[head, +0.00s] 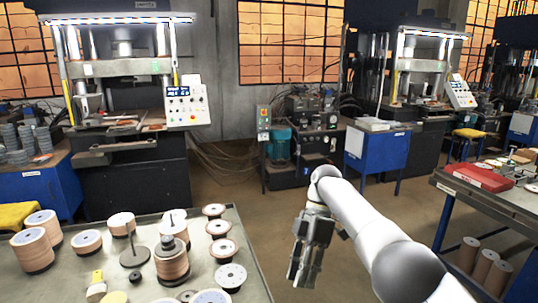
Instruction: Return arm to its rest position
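My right arm comes in from the lower right, white and grey. Its dark grey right gripper (302,282) hangs pointing down over the floor, to the right of the near table. I see nothing held in it. The fingers show small and dark, so I cannot tell whether they are open or shut. My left arm and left gripper are not in view.
The near table (255,270) bears flap disc stacks (172,262), single discs (218,227) and a spindle stand (133,256). A work table (455,190) with a red case (483,177) stands right. Presses stand behind. The floor (250,200) between is clear.

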